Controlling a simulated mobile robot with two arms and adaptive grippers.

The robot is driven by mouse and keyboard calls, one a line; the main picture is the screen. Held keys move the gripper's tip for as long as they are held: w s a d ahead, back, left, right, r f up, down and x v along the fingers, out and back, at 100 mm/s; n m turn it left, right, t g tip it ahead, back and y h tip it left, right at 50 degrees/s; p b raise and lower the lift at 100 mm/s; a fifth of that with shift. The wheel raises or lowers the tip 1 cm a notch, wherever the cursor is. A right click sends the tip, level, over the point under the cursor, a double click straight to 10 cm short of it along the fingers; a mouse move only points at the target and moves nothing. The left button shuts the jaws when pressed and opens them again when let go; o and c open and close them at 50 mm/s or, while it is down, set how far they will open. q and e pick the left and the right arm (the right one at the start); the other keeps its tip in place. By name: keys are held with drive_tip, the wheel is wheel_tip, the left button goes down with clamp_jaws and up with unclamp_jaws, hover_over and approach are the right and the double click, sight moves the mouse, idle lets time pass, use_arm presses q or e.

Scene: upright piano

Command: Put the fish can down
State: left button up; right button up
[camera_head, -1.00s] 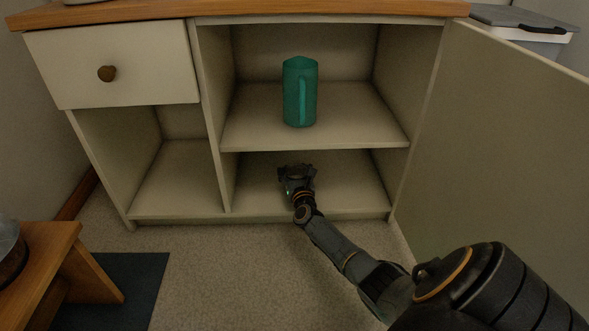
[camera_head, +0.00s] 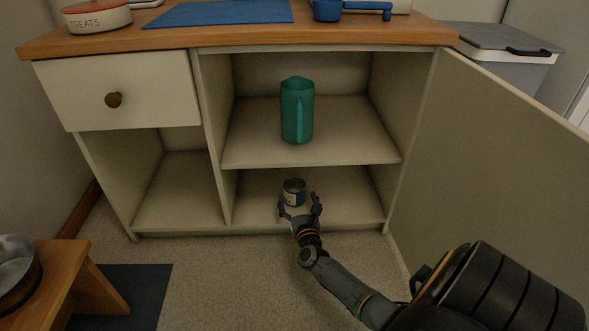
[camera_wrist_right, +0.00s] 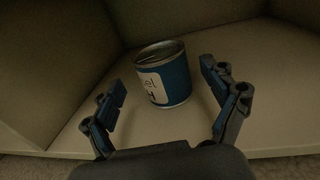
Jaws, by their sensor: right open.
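The fish can (camera_head: 293,191) is a small can with a blue and white label and a metal top. It stands upright on the lower shelf (camera_head: 350,200) of the open cabinet, and it also shows in the right wrist view (camera_wrist_right: 166,78). My right gripper (camera_head: 300,205) is open just in front of the can. In the right wrist view its two fingers (camera_wrist_right: 168,100) are spread wide, with the can beyond and between them, apart from both. My left gripper is not in view.
A green pitcher (camera_head: 297,110) stands on the upper shelf (camera_head: 350,135) above the can. The cabinet door (camera_head: 490,170) is open at the right. The countertop (camera_head: 240,36) holds a treats tin (camera_head: 97,17), a blue mat (camera_head: 220,12) and a blue scoop (camera_head: 340,10). The shelf around the can is clear.

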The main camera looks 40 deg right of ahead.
drive_tip(key=shift+p+v, duration=0.3)
drive_tip(key=shift+v, duration=1)
